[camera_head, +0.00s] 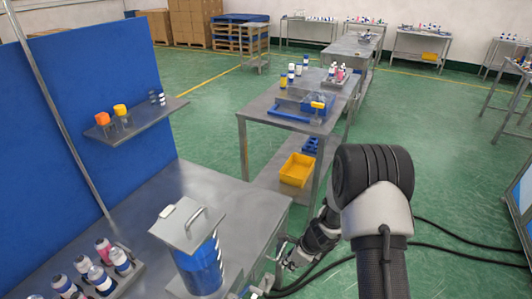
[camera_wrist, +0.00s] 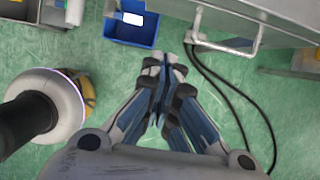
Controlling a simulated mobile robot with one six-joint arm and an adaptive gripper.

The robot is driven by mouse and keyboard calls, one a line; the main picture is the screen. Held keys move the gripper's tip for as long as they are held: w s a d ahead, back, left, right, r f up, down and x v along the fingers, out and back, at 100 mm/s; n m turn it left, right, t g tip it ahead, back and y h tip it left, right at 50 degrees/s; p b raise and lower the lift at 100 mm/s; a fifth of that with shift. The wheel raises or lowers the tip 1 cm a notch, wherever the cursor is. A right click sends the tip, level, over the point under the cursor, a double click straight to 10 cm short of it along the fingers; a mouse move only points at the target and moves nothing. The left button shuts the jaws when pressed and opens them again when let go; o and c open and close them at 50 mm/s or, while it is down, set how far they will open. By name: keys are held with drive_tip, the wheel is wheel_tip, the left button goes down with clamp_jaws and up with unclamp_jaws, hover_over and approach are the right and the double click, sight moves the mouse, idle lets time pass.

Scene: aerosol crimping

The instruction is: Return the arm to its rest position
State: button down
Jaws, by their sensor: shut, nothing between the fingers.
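My arm (camera_head: 377,200) reaches down in front of the camera on the right side of the head view, its dark rounded joint uppermost. My gripper (camera_head: 283,262) is low, beside the right edge of the near metal table (camera_head: 255,215), and small in that view. In the wrist view my gripper (camera_wrist: 163,62) shows its two fingers together with nothing between them. Green floor (camera_wrist: 250,85) lies below it. I cannot tell from the head view whether the gripper touches the table.
A blue container with a lid and handle (camera_head: 200,262) stands on the near table, beside a rack of small bottles (camera_head: 128,277). A second table (camera_head: 255,112) stands behind, with a yellow bin (camera_head: 297,170) on its lower shelf. Black cables (camera_head: 450,255) lie on the floor; open floor is right.

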drive_tip(key=s+a+r+n, duration=0.15)
drive_tip(key=r+n, duration=0.25)
drive_tip(key=r, duration=0.5)
drive_tip(key=s+r+n, duration=0.3)
drive_tip(key=r+n, duration=0.1)
drive_tip(key=r, duration=0.5)
drive_tip(key=s+a+r+n, duration=0.1)
drive_tip(key=s+r+n, duration=0.25)
drive_tip(key=r, duration=0.55)
drive_tip(key=s+d+r+n+h, duration=0.1)
drive_tip(key=s+d+r+n, duration=0.1)
drive_tip(key=s, duration=0.4)
drive_tip(key=s+d+r+n+t+h, duration=0.1)
drive_tip(key=s+d+r+n, duration=0.1)
drive_tip(key=s+r+n, duration=0.2)
drive_tip(key=s+d+r+n+t+h, duration=0.1)
drive_tip(key=s+r+n, duration=0.3)
drive_tip(key=s, duration=0.5)
drive_tip(key=shift+s+d+n+h, duration=0.4)
drive_tip(key=shift+d+n, duration=0.2)
drive_tip(key=shift+n, duration=0.65)
